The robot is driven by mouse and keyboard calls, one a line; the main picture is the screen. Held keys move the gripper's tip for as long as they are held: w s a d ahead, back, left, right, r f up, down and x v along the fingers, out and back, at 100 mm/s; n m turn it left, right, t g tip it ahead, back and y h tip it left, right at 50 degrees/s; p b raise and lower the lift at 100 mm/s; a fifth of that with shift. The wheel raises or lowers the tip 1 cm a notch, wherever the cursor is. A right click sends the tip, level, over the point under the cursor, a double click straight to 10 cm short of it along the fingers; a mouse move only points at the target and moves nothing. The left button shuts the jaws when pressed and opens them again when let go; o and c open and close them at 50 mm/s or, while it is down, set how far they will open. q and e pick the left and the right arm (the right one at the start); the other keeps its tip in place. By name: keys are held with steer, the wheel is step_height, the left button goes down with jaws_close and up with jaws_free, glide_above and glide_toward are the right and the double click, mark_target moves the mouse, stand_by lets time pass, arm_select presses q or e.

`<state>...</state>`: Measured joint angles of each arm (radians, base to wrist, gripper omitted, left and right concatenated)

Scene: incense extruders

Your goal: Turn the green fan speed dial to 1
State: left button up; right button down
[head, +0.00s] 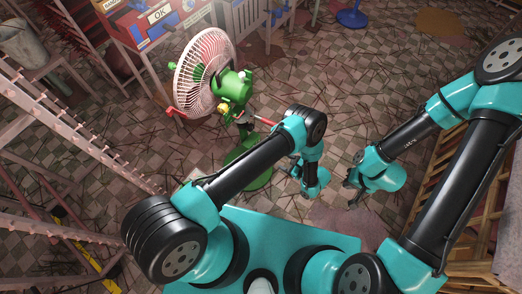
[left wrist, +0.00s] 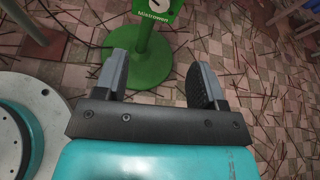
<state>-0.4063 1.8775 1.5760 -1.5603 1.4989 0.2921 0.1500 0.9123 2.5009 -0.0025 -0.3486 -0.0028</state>
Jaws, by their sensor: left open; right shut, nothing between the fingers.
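My right gripper (head: 352,181) is shut and empty, to the right of my left one.
A cabinet with signs (head: 158,18) stands behind the fan. Pale metal racks (head: 75,120) line the left side and a wooden rack (head: 465,205) stands at the right. A blue round-based stand (head: 351,18) is at the back. The tiled floor between is largely open.

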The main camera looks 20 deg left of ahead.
arm_select(q)
steer(key=x, duration=1.7)
steer(key=shift+f, duration=0.2)
steer(key=shift+a, duration=0.15)
steer(key=shift+c, duration=0.4)
steer(key=c, duration=0.8)
steer(key=shift+c, duration=0.2)
